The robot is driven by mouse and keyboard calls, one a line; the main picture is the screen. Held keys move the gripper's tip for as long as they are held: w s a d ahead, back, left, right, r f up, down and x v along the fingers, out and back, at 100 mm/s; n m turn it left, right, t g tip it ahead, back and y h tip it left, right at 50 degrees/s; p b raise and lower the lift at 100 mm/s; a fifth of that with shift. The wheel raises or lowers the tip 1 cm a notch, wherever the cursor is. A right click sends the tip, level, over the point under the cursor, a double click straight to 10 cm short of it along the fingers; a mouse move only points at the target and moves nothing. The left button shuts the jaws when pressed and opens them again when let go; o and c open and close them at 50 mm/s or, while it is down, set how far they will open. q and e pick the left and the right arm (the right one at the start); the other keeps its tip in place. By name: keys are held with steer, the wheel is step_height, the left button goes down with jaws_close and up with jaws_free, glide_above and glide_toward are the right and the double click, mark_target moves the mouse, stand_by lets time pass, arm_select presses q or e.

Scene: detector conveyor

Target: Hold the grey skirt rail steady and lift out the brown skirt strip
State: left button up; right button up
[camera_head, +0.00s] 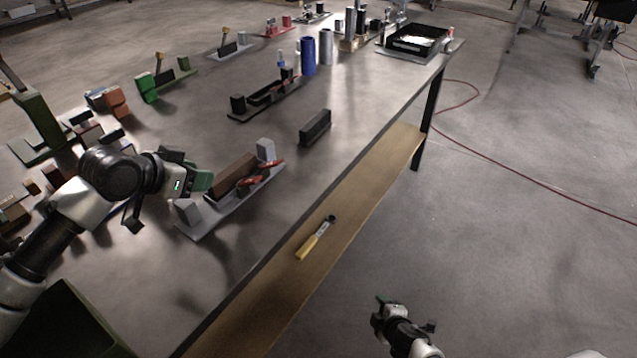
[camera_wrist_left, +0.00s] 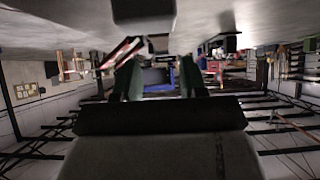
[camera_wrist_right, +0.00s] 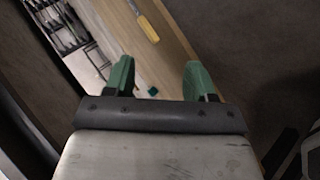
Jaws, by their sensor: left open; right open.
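The grey skirt rail (camera_head: 222,212) lies on the table near its front edge, with a pale grey block at each end. The brown skirt strip (camera_head: 232,177) sits along it between the blocks. Red-handled pieces lie against the strip's right part. My left gripper (camera_head: 206,181) is open beside the strip's left end, above the rail's near block; contact cannot be told. Its green fingers (camera_wrist_left: 160,82) show apart and empty in the left wrist view. My right gripper (camera_head: 383,310) is open and empty off the table's front side, also in the right wrist view (camera_wrist_right: 160,78).
A dark block (camera_head: 316,127) stands right of the rail. A black holder (camera_head: 265,98) lies behind, near blue (camera_head: 308,56) and silver cylinders. A yellow-handled tool (camera_head: 315,240) lies on the wooden lower shelf (camera_head: 350,205). Tabletop right of the dark block is clear.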

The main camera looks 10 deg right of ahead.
steer(key=w+a+r+n+t+y, duration=0.2)
steer(key=w+r+n+t, duration=0.3)
steer(key=w+r, duration=0.65)
steer(key=w+a+r+n+t+y, duration=0.1)
steer(key=w+a+r+n+y, duration=0.15)
steer(key=r+n, duration=0.7)
steer(key=w+a+r+n+t+y, duration=0.1)
steer(key=a+r+n+y, duration=0.25)
steer(key=r, duration=1.05)
steer(key=n+g+y, duration=0.4)
steer(key=n, duration=0.8)
glide_toward(276, 162)
steer(key=x, duration=1)
steer(key=shift+w+f, duration=0.15)
steer(key=shift+f, duration=0.25)
steer(key=shift+c, duration=0.4)
